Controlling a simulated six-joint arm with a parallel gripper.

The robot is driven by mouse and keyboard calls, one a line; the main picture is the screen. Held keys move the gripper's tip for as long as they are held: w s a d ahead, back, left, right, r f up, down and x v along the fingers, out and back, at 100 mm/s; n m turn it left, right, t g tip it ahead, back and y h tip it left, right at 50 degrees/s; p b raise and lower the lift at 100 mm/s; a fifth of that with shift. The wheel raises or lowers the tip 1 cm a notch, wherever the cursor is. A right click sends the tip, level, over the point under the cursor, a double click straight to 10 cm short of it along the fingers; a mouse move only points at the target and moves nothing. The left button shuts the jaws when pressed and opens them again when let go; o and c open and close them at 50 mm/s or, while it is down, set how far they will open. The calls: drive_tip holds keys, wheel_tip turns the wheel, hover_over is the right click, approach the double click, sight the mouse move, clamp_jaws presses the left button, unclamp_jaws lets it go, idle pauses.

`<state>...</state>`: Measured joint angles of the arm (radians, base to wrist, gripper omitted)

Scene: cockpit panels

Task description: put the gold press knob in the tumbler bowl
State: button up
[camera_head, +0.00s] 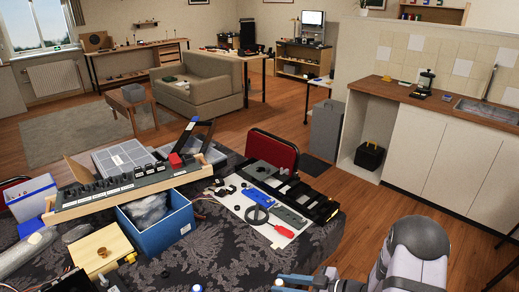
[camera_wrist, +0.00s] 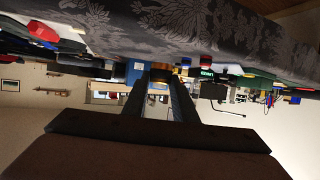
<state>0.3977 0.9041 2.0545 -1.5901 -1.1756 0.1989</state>
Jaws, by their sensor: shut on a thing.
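In the wrist view, my gripper (camera_wrist: 160,80) has its two dark fingers closed on a small gold and dark piece, which looks like the gold press knob (camera_wrist: 159,85). The piece sits between the fingertips, close to the patterned tablecloth, which fills the top of that view. In the head view my arm rises at the lower right, and the held piece cannot be made out there. I cannot pick out the tumbler bowl with certainty in either view.
The dark patterned table (camera_head: 240,262) holds a blue bin (camera_head: 158,222) with clear bags, a wooden-framed switch panel (camera_head: 130,184), a yellow box (camera_head: 103,250) and a white sheet with tools (camera_head: 262,212). Bare cloth shows at the front middle. A red chair (camera_head: 271,150) stands behind.

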drive_tip(key=s+d+r+m+t+h+p, duration=0.1)
drive_tip(key=s+d+r+m+t, duration=0.1)
drive_tip(key=s+d, duration=0.4)
drive_tip(key=shift+s+d, duration=0.2)
drive_tip(key=shift+d, duration=0.55)
